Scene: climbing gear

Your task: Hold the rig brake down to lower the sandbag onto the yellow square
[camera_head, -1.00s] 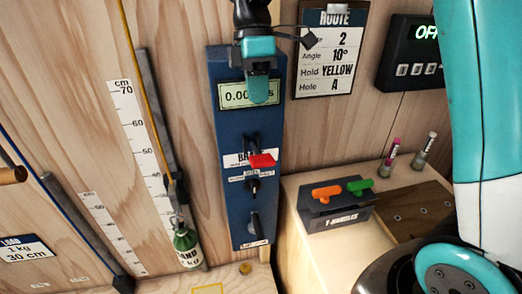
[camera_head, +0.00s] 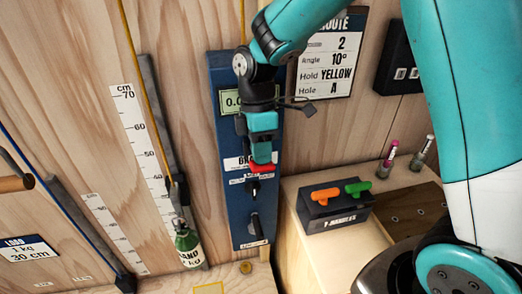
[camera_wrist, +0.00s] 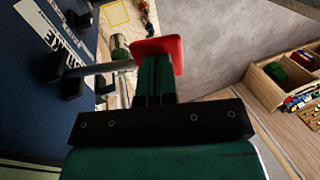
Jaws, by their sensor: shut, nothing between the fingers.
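The rig brake is a lever with a red paddle (camera_head: 262,168) on the blue panel (camera_head: 232,190). In the wrist view the red paddle (camera_wrist: 160,50) shows right at the fingertips. My gripper (camera_head: 262,155) is shut and empty, just above the paddle. I cannot tell whether it touches. The green sandbag (camera_head: 188,246) hangs from a yellow rope (camera_head: 143,85) beside the centimetre scale (camera_head: 135,130), low near its bottom end. The yellow square (camera_head: 208,288) is an outline on the wooden floor at the bottom edge, partly cut off; it also shows in the wrist view (camera_wrist: 117,13).
A box with orange and green T-handles (camera_head: 338,203) stands on the ledge to the right. Two small vials (camera_head: 390,158) stand behind it. A route card (camera_head: 330,55) and a dark display box (camera_head: 398,70) hang on the wall. A second rope rig is at left.

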